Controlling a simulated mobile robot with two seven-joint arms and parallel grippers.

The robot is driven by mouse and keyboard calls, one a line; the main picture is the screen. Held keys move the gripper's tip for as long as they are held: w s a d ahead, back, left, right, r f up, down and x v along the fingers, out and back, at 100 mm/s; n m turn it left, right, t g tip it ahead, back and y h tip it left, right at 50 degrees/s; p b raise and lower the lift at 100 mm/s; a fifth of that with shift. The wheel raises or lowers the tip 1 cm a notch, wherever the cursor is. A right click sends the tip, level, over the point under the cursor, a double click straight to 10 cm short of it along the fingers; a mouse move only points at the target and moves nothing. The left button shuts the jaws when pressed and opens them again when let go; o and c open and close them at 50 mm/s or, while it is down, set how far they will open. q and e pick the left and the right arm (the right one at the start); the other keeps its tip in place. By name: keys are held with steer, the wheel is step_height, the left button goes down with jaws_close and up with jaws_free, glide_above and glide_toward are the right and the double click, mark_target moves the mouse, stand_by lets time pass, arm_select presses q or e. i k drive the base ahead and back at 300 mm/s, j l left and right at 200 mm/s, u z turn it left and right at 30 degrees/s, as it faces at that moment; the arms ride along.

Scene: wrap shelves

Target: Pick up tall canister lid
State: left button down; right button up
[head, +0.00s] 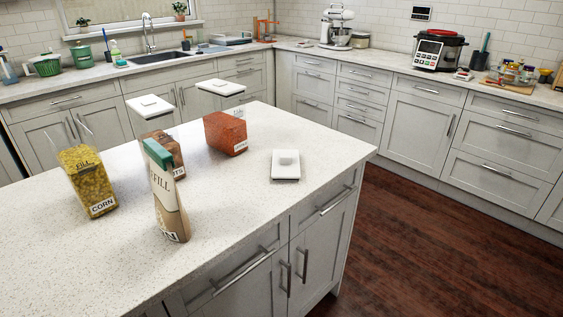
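Three white square lids are in the head view. One lid (286,164) lies flat on the island top at the right, with a small raised knob. A second lid (150,106) sits above the clear canister with brown contents (163,152). A third lid (221,87) sits above the clear canister with orange-red contents (225,133). The clear canister with yellow contents, labelled CORN (88,182), stands at the left with no lid on it. I cannot tell which lid is called the tall canister's. Neither of my grippers is in view.
A tall refill pack with a green top (171,205) stands in front and partly hides the brown canister. The island top (60,265) is clear at the front left and around the loose lid. Back counters hold a sink, a mixer (338,27) and a cooker (437,50).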

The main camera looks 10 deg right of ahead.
mark_target(279, 171)
steer(key=i+l, duration=0.15)
steer(key=l, duration=0.25)
steer(key=i+l, duration=0.15)
steer(key=l, duration=0.25)
steer(key=i+l, duration=0.2)
steer(key=l, duration=0.2)
steer(key=i+l, duration=0.15)
steer(key=l, duration=0.2)
steer(key=l+u, duration=0.15)
steer(key=u, duration=0.25)
steer(key=i+l+u, duration=0.1)
steer(key=u, duration=0.35)
steer(key=l, duration=0.1)
